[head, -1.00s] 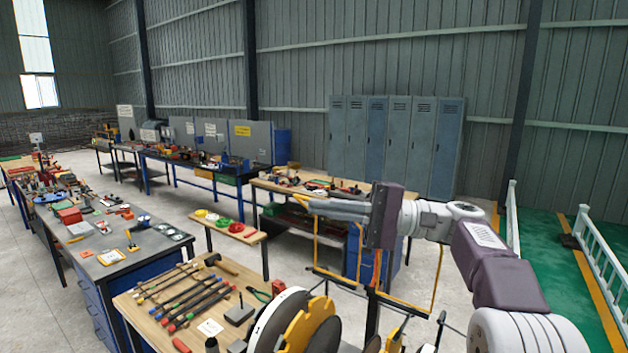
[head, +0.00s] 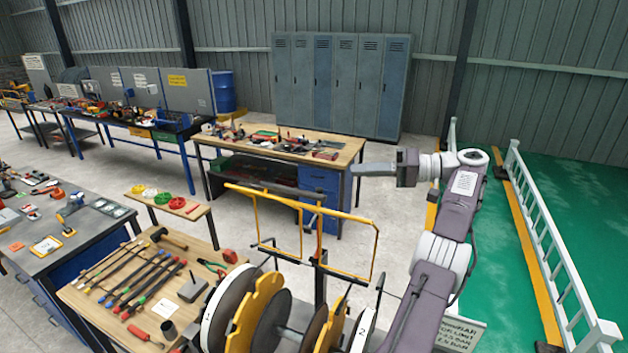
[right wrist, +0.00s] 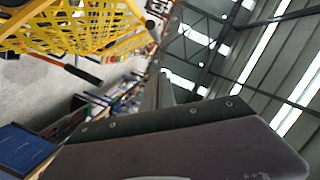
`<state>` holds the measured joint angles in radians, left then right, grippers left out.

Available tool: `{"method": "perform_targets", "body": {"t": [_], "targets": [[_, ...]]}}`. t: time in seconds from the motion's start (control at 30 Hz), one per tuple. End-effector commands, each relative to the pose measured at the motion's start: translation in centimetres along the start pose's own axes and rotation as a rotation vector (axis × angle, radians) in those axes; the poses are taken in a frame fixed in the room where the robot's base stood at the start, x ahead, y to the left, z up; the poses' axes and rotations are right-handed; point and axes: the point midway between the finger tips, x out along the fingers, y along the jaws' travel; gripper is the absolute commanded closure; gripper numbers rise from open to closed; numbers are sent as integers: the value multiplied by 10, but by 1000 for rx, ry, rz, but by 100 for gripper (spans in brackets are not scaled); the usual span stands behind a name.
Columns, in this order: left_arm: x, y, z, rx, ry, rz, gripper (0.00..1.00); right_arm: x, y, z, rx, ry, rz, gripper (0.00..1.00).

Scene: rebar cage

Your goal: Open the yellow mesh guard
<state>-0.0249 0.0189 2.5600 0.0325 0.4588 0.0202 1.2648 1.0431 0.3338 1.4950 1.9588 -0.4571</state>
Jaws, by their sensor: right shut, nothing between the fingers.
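The yellow mesh guard (head: 376,250) shows in the head view as a thin yellow frame standing up behind the machine's discs; its mesh is too fine to make out there. The yellow mesh fills the upper left of the right wrist view (right wrist: 85,30). A dark bar with a handle-like piece (head: 272,190) lies along the guard's top. My right gripper (head: 354,169) is shut and empty, pointing left, above and apart from the guard's upper right corner in the head picture. My left gripper is not in view.
A machine with white and yellow discs (head: 256,308) stands at the front. A wooden bench with rods and a hammer (head: 205,254) is at its left. Another workbench (head: 345,146) stands behind the guard. White railing (head: 548,240) runs at the right.

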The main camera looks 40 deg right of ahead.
Motion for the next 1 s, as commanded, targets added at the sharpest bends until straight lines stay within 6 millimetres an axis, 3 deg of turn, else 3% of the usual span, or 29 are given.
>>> {"method": "perform_targets", "body": {"t": [0.17, 0.3, 0.53, 0.7, 1.0], "targets": [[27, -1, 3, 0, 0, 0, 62, 24, 6, 5, -3, -4, -2, 100], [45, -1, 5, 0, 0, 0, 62, 54, 5, 5, -1, -5, -2, 100], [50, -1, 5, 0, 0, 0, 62, 104, 0, 2, 1, -6, -3, 100], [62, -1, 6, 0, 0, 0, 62, 106, 1, 22, 1, -2, -1, 100], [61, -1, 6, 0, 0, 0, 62, 110, 0, 38, 0, -2, -1, 100]]}}
